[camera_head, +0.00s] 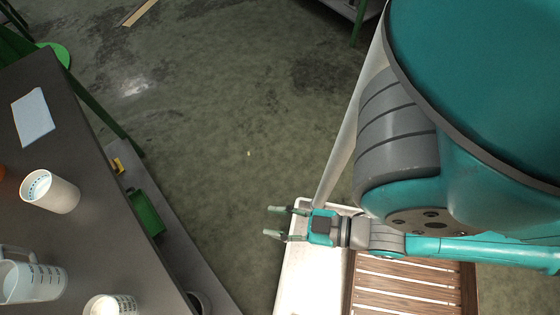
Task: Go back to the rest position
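My gripper (274,222) is at the end of my teal and grey arm, low in the middle of the head view. Its two fingers point left and stand apart, with nothing between them. It is near the corner of a white surface (297,275), and I cannot tell its height above it. It is well apart from the dark table on the left.
The dark table (75,120) holds a white cup (50,191), a clear measuring jug (32,281), another cup (110,305) and a white sheet (33,117). A green bin (146,212) sits on a lower shelf. A slatted wooden rack (410,290) lies below my arm. The floor between is clear.

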